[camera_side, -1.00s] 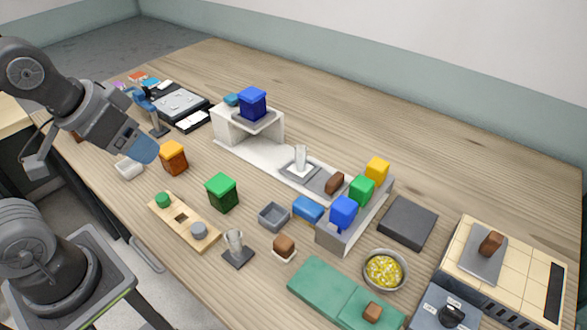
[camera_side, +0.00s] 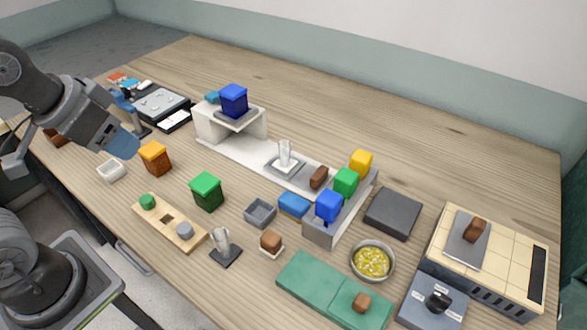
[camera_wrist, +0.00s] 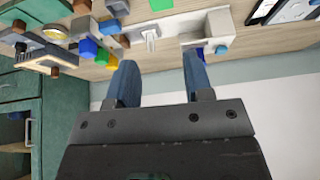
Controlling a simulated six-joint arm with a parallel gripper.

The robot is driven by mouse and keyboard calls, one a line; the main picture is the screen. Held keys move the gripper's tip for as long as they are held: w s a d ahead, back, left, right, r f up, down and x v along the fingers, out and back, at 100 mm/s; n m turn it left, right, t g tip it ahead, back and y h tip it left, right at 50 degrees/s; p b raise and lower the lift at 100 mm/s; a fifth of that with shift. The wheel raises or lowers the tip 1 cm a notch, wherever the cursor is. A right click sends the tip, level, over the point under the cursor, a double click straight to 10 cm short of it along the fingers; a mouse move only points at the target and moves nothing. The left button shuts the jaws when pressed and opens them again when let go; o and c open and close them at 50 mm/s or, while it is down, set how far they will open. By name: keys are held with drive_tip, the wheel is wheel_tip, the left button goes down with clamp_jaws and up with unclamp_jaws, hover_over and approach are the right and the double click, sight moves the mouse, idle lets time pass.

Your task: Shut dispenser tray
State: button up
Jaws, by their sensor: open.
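A dark box with a grey top (camera_side: 160,103) stands at the back left of the table in the side view. A white-floored, dark-edged piece (camera_side: 174,121) juts from its front and looks like a tray standing out; I cannot tell for sure that this is the dispenser. Part of a dark and white device (camera_wrist: 290,10) shows at the top right of the wrist view. My gripper (camera_side: 123,145) is in the air in front of the box, to its lower left in the side view. Its blue fingers are apart and empty in the wrist view (camera_wrist: 158,62).
A blue clamp-like stand (camera_side: 128,108) is close to the box's left. A white stand (camera_side: 205,124) bearing a blue block (camera_side: 233,99) is right of the box. Bare table lies behind.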

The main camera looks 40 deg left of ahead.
drive_tip(key=w+r+m, duration=0.1)
drive_tip(key=w, duration=0.2)
drive_tip(key=w+d+m+g, duration=0.1)
drive_tip(key=w+m, duration=0.1)
drive_tip(key=w, duration=0.1)
drive_tip(key=w+d+r+m+g, duration=0.1)
drive_tip(key=w+m, duration=0.1)
drive_tip(key=w, duration=0.1)
drive_tip(key=shift+w+d+r+y, duration=0.25)
drive_tip(key=shift+r+y, duration=0.05)
drive_tip(key=c, duration=0.6)
drive_tip(key=w+d+m, duration=0.1)
drive_tip(key=w, duration=0.1)
drive_tip(key=w+d+f+m+g, duration=0.1)
drive_tip(key=w, duration=0.2)
drive_tip(key=w+d+f+m, duration=0.1)
drive_tip(key=w+m, duration=0.1)
drive_tip(key=w, duration=0.1)
drive_tip(key=shift+d+y, duration=0.4)
clamp_jaws()
drive_tip(key=m+g+y, duration=0.2)
drive_tip(key=m+y, duration=0.1)
drive_tip(key=m, duration=0.6)
hover_over(294, 181)
drive_tip(key=d, duration=0.5)
wheel_tip(294, 181, down, 16)
drive_tip(key=x, duration=0.9)
drive_tip(key=shift+s+a, duration=0.1)
drive_tip(key=shift+a, duration=0.15)
